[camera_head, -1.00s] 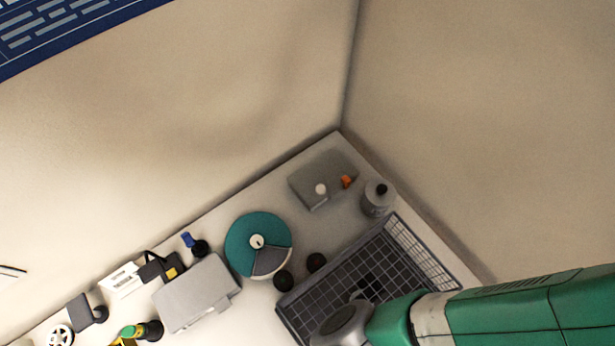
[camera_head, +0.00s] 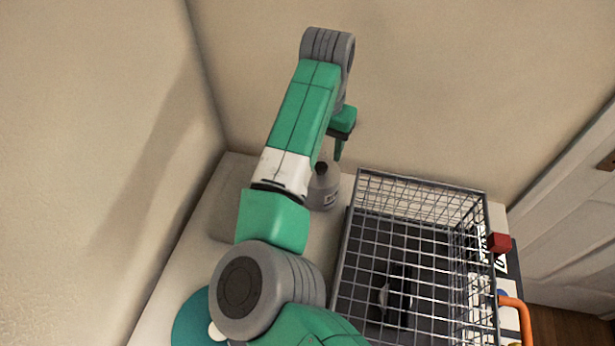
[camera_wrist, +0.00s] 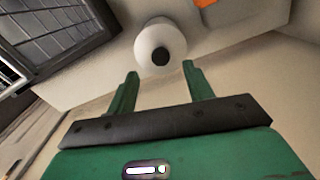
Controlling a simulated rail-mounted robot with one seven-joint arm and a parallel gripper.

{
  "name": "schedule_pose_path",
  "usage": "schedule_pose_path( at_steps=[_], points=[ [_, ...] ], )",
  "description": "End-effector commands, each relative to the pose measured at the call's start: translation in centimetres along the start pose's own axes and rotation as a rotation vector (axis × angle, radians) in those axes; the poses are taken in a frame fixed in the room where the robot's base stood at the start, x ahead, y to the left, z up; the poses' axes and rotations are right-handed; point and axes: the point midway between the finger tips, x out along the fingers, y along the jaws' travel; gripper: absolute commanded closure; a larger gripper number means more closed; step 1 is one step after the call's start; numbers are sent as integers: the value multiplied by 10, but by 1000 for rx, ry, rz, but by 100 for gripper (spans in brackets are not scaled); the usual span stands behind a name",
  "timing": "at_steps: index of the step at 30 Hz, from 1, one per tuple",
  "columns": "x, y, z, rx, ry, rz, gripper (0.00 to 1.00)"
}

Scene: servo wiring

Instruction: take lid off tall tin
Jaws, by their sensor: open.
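The tall tin (camera_head: 324,191) is a pale grey cylinder with a dark knob on its lid. It stands upright beside the wire basket, partly hidden by my arm in the head view. In the wrist view the tin (camera_wrist: 149,58) shows end-on, its black lid knob (camera_wrist: 161,57) facing me. My gripper (camera_wrist: 160,72) is open and empty, its fingers pointing at the tin. The knob lies roughly between the two fingers in that picture, but I cannot tell how far away it is. In the head view my gripper (camera_head: 339,150) is just above the tin's top.
The wire basket (camera_head: 352,245) stands close to the right of the tin, with a dark item inside. The wall is close behind. A grey box (camera_wrist: 240,15) with an orange part (camera_wrist: 205,2) is near the tin. A teal disc (camera_head: 187,325) lies at lower left.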

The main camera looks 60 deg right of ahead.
Motion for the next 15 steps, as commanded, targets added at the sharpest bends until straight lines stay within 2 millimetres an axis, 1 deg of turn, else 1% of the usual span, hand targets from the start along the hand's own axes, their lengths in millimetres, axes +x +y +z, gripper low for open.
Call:
schedule_pose_path(
  at_steps=[1,5,8,12,15],
  points=[
    [10,0,0,-1,0,1,49],
    [13,0,0,-1,2,-1,49],
    [23,-1,0,-1,1,-1,49],
    [50,-1,-2,-1,2,-2,49],
    [64,0,-2,-1,3,-2,49]
  ],
)
